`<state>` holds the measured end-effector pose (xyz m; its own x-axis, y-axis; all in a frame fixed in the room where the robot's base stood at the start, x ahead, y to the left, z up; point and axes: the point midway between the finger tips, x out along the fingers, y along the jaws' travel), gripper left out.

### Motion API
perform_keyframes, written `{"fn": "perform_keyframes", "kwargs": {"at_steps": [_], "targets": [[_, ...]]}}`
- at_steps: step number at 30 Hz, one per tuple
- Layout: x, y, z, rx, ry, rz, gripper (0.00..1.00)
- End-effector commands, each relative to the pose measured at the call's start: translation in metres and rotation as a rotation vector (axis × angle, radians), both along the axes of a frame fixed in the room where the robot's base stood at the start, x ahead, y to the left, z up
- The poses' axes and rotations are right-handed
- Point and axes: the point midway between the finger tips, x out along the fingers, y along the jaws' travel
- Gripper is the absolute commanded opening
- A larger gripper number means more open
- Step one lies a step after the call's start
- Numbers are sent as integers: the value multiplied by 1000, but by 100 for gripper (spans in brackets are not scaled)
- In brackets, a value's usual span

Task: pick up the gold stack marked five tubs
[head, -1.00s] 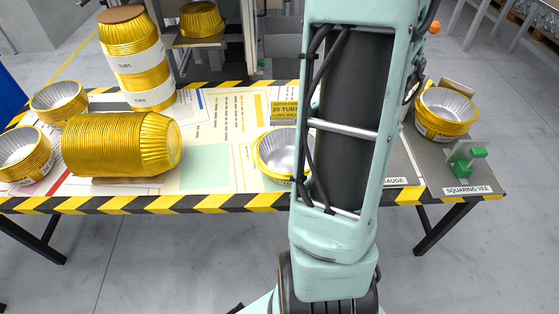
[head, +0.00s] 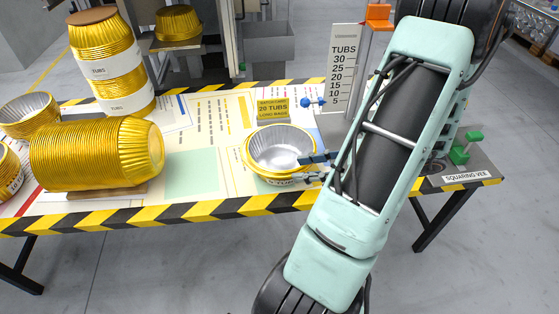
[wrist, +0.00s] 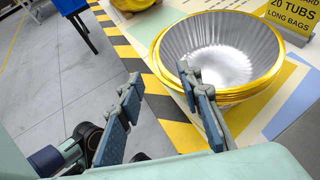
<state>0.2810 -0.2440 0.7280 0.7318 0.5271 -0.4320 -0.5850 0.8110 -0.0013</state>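A short gold stack of tubs (head: 252,160) with a silver inside stands upright at the middle of the table. Its side label is too small to read, so I cannot confirm the five. It also shows large in the wrist view (wrist: 221,98). My gripper (wrist: 160,76) is open, its blue-grey fingers apart with nothing held. In that view the right finger overlaps the stack's near rim and the left finger lies over the floor and table edge. In the head view the fingertips (head: 316,168) are at the stack's right rim; I cannot tell whether they touch.
A long gold stack (head: 90,155) lies on its side at the left. A tall banded stack (head: 113,62) stands behind it. Short stacks (head: 30,115) stand at the left edge. A tub gauge board (head: 343,70) and a sign (head: 272,109) stand behind the middle stack.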

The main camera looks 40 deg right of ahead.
Motion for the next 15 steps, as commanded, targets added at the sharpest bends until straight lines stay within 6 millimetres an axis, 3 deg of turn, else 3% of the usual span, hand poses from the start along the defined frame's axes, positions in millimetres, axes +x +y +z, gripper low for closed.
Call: {"fn": "perform_keyframes", "kwargs": {"at_steps": [6, 15], "targets": [[26, 20, -17, 0, 1, 6, 33], [48, 33, -27, 0, 1, 5, 33]]}}
